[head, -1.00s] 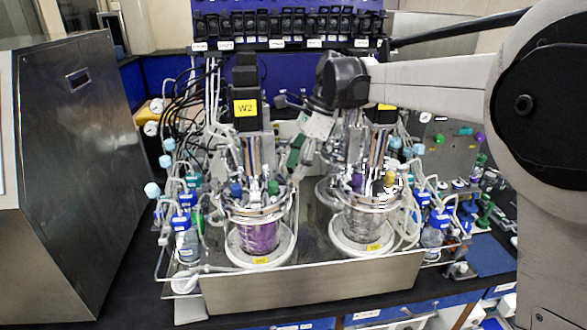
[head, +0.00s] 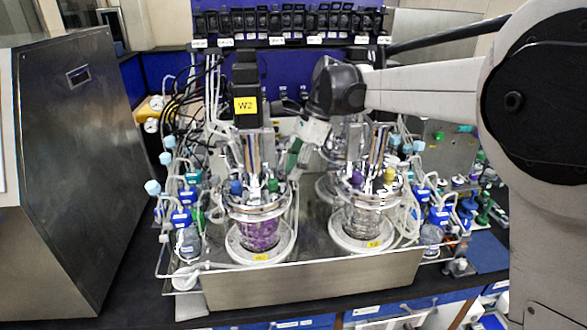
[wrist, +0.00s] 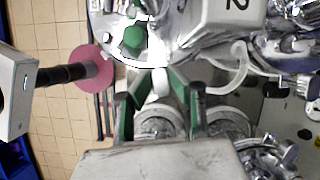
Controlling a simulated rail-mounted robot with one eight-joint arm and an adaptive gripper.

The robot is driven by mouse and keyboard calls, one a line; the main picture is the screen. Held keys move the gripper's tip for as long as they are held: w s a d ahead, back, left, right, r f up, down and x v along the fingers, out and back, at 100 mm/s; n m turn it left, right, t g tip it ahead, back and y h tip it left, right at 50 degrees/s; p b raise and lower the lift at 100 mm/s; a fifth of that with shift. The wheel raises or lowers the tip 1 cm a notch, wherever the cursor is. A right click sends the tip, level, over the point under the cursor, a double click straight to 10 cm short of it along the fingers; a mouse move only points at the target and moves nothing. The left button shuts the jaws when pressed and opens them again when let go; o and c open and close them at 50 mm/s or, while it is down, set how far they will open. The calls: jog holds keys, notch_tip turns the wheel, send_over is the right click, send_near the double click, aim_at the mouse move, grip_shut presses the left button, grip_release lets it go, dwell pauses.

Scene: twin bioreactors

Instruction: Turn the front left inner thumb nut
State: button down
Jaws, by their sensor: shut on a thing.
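The left bioreactor vessel (head: 258,234) holds purple liquid under a silver lid with blue and green caps. Its lid rim (wrist: 125,55) and a green cap (wrist: 133,38) show at the top of the wrist view. My gripper (head: 292,172) reaches down from the upper right to the right side of this lid. In the wrist view my gripper's (wrist: 159,80) two green fingers close in at the lid's edge. The thumb nut between the fingertips is small and mostly hidden, so its turn angle cannot be told.
The right vessel (head: 362,222) stands close by on the same metal tray (head: 315,285). A black tower labelled W2 (head: 245,90) rises behind the left vessel. Tubes and blue-capped bottles crowd both sides. A large steel cabinet (head: 70,170) stands at the left.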

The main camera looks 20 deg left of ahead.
jog(key=n+b, duration=0.1)
jog(key=n, duration=0.2)
jog(key=shift+g+h+b, duration=0.35)
jog(key=shift+g+h, duration=0.05)
jog(key=n, duration=0.2)
jog(key=n+g+h+b, duration=0.1)
jog(key=n, duration=0.1)
jog(key=shift+h, duration=0.3)
jog(key=n+h+b, duration=0.1)
jog(key=n, duration=0.3)
jog(key=shift+n+h+b, duration=0.35)
jog(key=shift+n+h, duration=0.55)
jog(key=shift+n, duration=1)
jog(key=c, duration=1.6)
grip_release()
jog(key=shift+c, duration=0.2)
